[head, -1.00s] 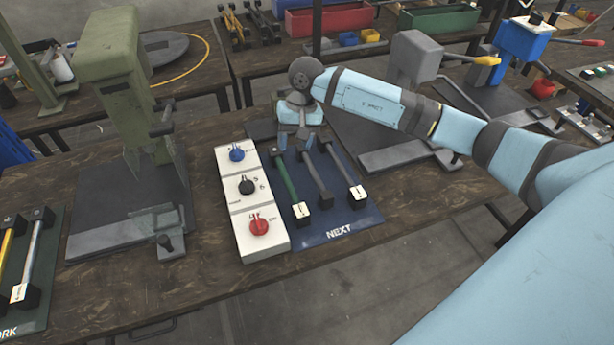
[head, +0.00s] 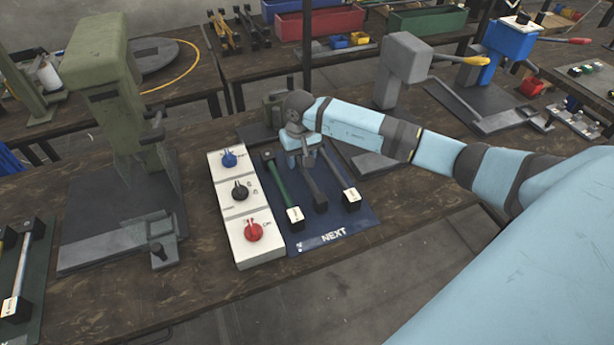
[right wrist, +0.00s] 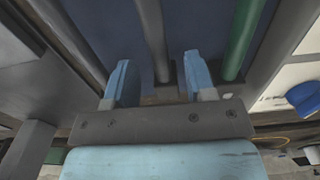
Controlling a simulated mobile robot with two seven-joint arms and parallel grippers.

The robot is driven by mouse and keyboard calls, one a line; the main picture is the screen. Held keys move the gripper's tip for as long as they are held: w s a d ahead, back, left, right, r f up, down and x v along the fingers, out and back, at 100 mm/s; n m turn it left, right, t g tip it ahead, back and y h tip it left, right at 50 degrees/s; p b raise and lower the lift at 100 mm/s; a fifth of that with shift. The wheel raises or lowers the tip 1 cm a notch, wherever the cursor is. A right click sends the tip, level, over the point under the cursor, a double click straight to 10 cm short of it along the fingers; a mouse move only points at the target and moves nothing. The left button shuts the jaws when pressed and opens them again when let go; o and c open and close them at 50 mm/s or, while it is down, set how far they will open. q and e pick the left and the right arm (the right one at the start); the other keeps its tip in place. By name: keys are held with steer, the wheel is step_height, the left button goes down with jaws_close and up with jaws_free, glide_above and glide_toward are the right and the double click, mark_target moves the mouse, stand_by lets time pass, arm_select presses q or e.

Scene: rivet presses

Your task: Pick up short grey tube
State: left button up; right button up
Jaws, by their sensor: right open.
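On the dark blue mat marked NEXT (head: 333,237) lie a green tube (head: 277,184), a dark grey tube (head: 311,184) in the middle and a lighter grey tube (head: 335,172) at the right. Their near ends sit in small dark blocks. My right gripper (head: 303,161) is over the far part of the middle grey tube, pointing down. In the right wrist view its blue fingers (right wrist: 157,75) are open, one on each side of the grey tube (right wrist: 151,35). I cannot tell whether they touch it. The left gripper is out of view.
A white box with blue, black and red knobs (head: 213,167) stands left of the mat. A green press (head: 108,95) stands further left, a grey press (head: 405,60) behind my right arm. The near table edge is bare.

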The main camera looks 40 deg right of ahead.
steer(key=shift+f, duration=1.45)
jaws_close()
steer(key=shift+r, duration=0.1)
